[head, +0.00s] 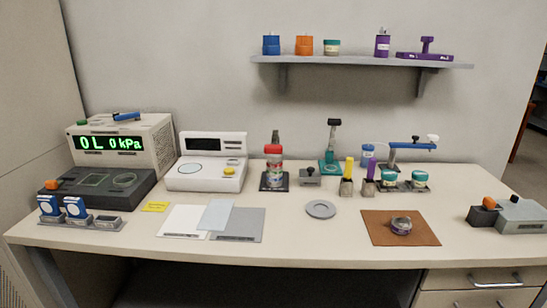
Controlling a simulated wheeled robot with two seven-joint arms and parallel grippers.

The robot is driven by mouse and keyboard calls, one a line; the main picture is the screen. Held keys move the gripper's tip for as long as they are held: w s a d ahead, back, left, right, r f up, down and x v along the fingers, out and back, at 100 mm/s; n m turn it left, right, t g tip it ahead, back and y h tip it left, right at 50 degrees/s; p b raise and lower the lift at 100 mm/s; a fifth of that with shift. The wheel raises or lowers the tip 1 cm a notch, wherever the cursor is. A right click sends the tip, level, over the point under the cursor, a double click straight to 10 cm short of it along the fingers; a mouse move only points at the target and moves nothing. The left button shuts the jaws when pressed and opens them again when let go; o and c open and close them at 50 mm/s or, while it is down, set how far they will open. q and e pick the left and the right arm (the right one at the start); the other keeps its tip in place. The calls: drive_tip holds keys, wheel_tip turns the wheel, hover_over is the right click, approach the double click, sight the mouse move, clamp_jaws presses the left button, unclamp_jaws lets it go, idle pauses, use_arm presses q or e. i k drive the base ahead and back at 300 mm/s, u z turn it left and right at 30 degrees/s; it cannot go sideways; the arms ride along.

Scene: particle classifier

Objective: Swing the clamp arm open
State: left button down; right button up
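No part labelled as the clamp arm shows, and I cannot tell for sure which it is. One candidate is the long blue arm (408,146) with a white knob, lying roughly level on a dark post at the back right of the table. Another is the small blue lever (126,116) on top of the beige box with the green kPa display (110,143). A dark flat unit (97,190) with an orange knob (52,184) and a round ring stands in front of that box. Neither of my grippers is in view.
A white balance (207,175), a red-topped jar stack (273,166) and a teal stand (331,148) line the table's back. A brown mat (378,235) bears a small round tin (401,225). A grey block (522,216) is at right. A shelf (360,61) hangs above.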

sight(272, 148)
drive_tip(key=k, duration=0.65)
drive_tip(key=z, duration=0.65)
drive_tip(key=i, duration=1.25)
drive_tip(key=u, duration=0.2)
